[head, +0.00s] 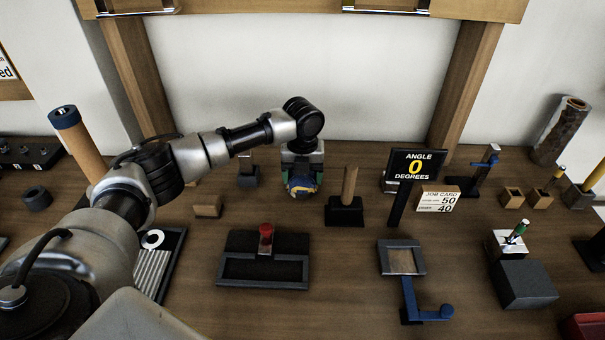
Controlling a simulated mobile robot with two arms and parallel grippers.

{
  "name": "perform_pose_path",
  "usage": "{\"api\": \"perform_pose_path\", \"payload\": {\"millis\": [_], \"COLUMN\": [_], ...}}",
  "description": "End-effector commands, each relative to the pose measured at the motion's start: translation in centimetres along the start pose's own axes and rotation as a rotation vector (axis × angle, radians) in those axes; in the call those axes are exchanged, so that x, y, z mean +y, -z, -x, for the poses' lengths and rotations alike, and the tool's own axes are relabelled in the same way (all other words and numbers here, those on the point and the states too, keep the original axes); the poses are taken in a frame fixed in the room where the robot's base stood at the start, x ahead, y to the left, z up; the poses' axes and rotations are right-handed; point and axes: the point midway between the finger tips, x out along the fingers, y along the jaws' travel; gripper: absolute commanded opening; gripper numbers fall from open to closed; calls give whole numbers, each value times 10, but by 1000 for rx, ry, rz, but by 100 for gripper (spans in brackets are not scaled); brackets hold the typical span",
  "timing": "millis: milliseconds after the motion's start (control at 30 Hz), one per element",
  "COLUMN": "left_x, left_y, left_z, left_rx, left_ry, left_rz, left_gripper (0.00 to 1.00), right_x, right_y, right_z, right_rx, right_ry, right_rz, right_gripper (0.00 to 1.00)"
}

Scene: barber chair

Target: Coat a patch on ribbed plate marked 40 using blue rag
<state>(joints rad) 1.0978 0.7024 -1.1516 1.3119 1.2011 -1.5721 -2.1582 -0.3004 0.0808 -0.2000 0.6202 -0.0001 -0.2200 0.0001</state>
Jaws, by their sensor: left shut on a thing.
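My left gripper (302,176) points down over the back middle of the bench. I cannot tell whether the rag touches the bench. A pale ribbed plate (151,277) in a dark frame lies at the left front, well to the left of the gripper. My left arm covers part of it, and no 40 mark is readable on it. My right gripper is out of view.
A wooden post on a black base (346,208) stands just right of the gripper. A job card (438,199) reads 50 and 40, beside a sign (414,165) reading angle 0 degrees. A dark frame with a red knob (263,268) sits at front middle.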

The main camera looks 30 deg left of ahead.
Motion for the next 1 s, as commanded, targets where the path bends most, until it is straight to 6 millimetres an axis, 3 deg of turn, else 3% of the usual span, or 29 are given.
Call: {"api": "perform_pose_path", "payload": {"millis": [1000], "left_x": [0], "left_y": [1], "left_z": [-3], "left_rx": [4], "left_ry": [-2], "left_rz": [-1], "left_gripper": [53], "right_x": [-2], "right_y": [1], "right_z": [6], "right_rx": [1], "right_ry": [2], "right_rz": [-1], "right_gripper": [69]}}
